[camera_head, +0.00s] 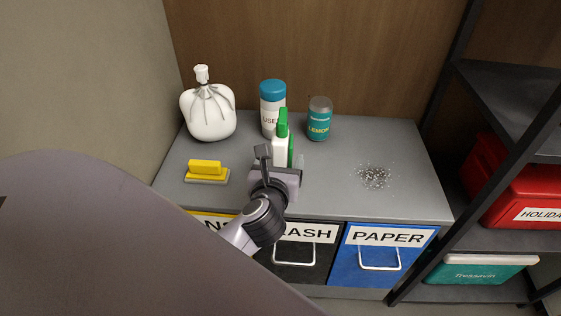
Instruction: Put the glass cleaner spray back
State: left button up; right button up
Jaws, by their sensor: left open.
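The glass cleaner spray, a white bottle with a green top (283,123), stands upright on the grey counter (330,180) near its middle. My left gripper (279,160) is open in front of the bottle and hides its lower part. One finger is to the left of the bottle; the other is hard to make out. I cannot tell whether the gripper touches the bottle. My right gripper is not in view.
Below are a blue paper bin (372,270) and a trash bin (292,272). A dark shelf (515,90) stands right.

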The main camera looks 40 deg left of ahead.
pick_arm(q)
jog(key=v, duration=0.7)
jog(key=shift+s+d, duration=0.15)
dwell(0.4)
